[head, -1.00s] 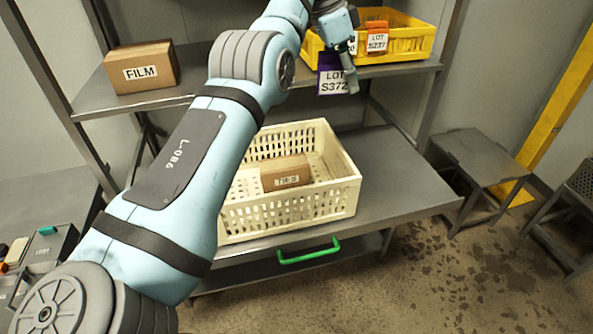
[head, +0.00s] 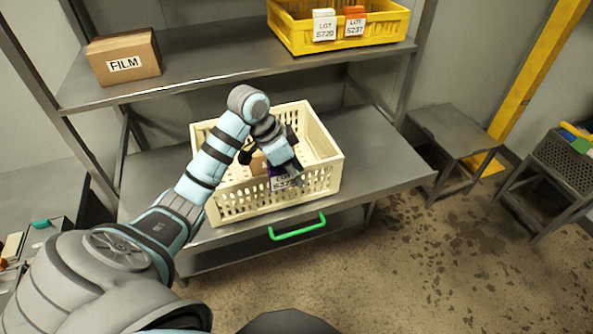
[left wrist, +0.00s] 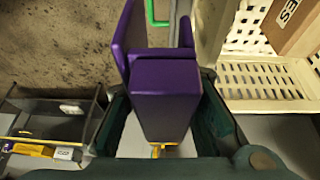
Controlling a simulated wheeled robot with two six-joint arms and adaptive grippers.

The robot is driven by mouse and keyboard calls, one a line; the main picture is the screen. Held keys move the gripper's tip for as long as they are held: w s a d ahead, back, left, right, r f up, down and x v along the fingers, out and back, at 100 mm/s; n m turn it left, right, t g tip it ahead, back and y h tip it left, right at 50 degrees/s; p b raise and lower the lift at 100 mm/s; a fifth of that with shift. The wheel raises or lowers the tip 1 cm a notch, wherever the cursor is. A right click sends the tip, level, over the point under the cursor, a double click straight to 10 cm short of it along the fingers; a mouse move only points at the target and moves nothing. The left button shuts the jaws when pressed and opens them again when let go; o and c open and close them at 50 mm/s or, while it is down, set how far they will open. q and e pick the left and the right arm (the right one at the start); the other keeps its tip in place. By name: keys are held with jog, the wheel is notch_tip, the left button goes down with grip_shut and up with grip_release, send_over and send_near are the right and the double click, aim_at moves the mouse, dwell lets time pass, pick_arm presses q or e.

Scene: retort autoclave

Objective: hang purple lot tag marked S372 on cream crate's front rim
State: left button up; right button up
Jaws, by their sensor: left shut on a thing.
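My left gripper (head: 287,174) is shut on the purple lot tag (head: 282,177), whose white label is partly hidden by the fingers. In the left wrist view the tag (left wrist: 165,95) is a folded purple piece between the two dark fingers. The cream crate (head: 270,203) stands on the lower shelf. In the head view the tag overlaps the crate's front side near its rim; I cannot tell whether they touch. In the left wrist view the crate (left wrist: 262,80) lies to the right of the tag, apart in the picture. My right gripper is not in view.
A brown carton (left wrist: 291,25) lies in the crate. A yellow crate (head: 287,36) with white and orange lot tags and a FILM box (head: 125,57) sit on the upper shelf. A green handle (head: 297,228) is below the crate's front. The shelf right of the crate is clear.

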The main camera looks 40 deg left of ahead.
pick_arm(q)
jog(key=shift+w+a+f, duration=0.25)
jog(key=shift+a+f, duration=0.15)
jog(key=shift+a, duration=0.3)
jog(key=w+a+f, duration=0.2)
jog(key=a, duration=0.1)
jog(key=shift+w+a+f, duration=0.1)
jog(key=shift+w+f, duration=0.1)
jog(key=shift+w, duration=0.15)
jog(key=shift+c, duration=0.4)
jog(key=shift+w+a+f, duration=0.1)
jog(key=shift+a+f, duration=0.15)
jog(key=shift+f, duration=0.4)
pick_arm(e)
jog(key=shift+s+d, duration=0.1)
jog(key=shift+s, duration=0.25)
pick_arm(q)
jog(key=shift+d, duration=0.1)
jog(key=shift+w+a+b, duration=0.5)
jog(key=shift+a, duration=0.25)
jog(key=shift+w+a+b, duration=0.45)
jog(key=shift+w+a, duration=0.05)
jog(key=shift+a, duration=0.25)
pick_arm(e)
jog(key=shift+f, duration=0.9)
pick_arm(q)
jog(key=shift+r, duration=0.1)
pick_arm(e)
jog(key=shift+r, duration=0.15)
